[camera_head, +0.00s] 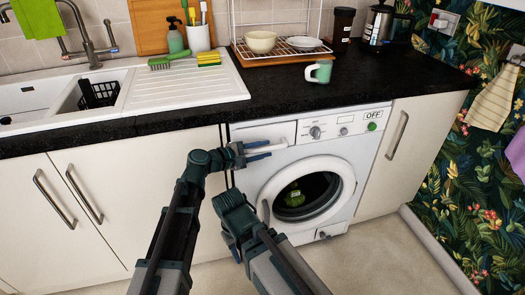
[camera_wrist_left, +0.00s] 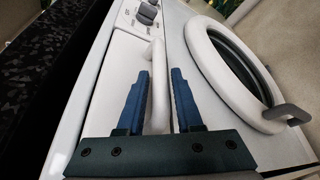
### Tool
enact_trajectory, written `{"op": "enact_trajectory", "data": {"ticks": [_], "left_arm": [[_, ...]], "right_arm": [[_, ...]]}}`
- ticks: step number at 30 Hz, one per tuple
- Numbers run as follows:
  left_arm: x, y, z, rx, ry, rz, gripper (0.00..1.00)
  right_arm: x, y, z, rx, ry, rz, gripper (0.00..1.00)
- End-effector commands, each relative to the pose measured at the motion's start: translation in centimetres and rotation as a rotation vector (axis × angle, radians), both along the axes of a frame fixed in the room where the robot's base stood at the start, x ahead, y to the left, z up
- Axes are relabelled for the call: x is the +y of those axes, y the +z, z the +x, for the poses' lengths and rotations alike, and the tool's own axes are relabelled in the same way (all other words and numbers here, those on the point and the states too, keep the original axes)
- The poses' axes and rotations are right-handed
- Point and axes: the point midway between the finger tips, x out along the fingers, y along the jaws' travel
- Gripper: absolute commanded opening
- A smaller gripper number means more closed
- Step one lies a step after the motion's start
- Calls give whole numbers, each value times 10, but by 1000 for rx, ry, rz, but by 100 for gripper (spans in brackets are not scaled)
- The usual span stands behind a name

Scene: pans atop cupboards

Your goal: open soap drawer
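The washing machine (camera_head: 248,177) stands under the black worktop. Its soap drawer (camera_head: 282,131) is at the top left of its front and looks closed. In the left wrist view, the drawer's white bar handle (camera_wrist_left: 158,88) lies between the two blue fingers of my left gripper (camera_wrist_left: 160,95). Those fingers are apart, with a gap on each side of the handle. In the head view, my left gripper (camera_head: 268,150) is at the drawer front and partly hides it. My right gripper (camera_head: 232,246) hangs low in front of the machine's left side; its finger opening is unclear.
The round door (camera_head: 348,178) is right of and below the drawer, with a grey latch (camera_wrist_left: 288,113). Cupboards flank the machine. The floor in front is clear.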

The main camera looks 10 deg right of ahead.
Motion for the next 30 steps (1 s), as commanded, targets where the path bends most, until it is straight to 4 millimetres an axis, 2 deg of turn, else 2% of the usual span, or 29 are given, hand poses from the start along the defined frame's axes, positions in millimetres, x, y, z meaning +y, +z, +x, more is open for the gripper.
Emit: {"op": "enact_trajectory", "data": {"ticks": [5,9,11,30], "left_arm": [[0,0,0,0,0,0,35],[0,0,0,0,0,0,9],[0,0,0,0,0,0,0],[1,0,0,0,-1,1,0]], "right_arm": [[0,0,0,0,0,0,50],[0,0,0,0,0,0,50],[0,0,0,0,0,0,50],[0,0,0,0,0,0,50]]}}
